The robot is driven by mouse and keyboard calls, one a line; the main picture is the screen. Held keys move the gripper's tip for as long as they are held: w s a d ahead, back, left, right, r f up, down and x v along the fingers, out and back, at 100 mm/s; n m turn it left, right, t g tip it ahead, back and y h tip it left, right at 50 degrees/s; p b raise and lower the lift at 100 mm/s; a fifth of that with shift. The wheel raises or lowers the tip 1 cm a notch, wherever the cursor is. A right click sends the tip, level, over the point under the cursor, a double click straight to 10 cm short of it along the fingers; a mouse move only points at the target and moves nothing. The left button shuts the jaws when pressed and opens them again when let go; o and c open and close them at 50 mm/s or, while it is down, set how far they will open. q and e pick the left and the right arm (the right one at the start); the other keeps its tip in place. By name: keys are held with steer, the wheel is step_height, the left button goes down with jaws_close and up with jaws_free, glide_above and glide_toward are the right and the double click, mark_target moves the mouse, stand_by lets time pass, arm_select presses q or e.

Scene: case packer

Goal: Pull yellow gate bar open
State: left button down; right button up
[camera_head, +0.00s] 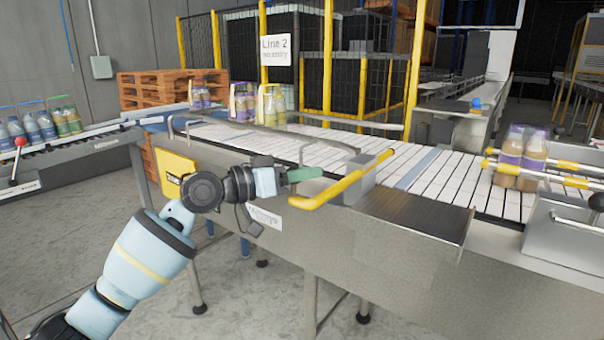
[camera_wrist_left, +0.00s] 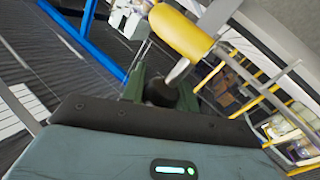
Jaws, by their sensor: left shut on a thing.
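The yellow gate bar (camera_head: 345,184) sits at the near side of the conveyor, by a grey block, with its near end bent toward my left gripper. My left gripper (camera_head: 306,174) has green fingers and is shut at that near end. In the left wrist view the yellow bar (camera_wrist_left: 180,32) runs to a pale tip and a dark round knob (camera_wrist_left: 161,92) between the green fingers. In the head view the fingers hide the held part. My right gripper is in neither view.
The white slatted conveyor (camera_head: 415,175) runs behind the bar. Bottle packs (camera_head: 521,158) stand on it at the right, and more (camera_head: 271,104) at the back left. A curved metal rail (camera_head: 250,133) lies along it. Grey floor is clear at the front left.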

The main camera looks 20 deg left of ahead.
arm_select(q)
steer(key=shift+s+a, duration=0.1)
stand_by(0.3)
steer(key=c, duration=1.1)
jaws_free()
steer(key=shift+o, duration=0.2)
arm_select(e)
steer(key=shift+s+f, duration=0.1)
arm_select(q)
steer(key=b+v, duration=0.1)
steer(key=v, duration=0.6)
steer(key=shift+s+a, duration=0.25)
steer(key=shift+a, duration=0.05)
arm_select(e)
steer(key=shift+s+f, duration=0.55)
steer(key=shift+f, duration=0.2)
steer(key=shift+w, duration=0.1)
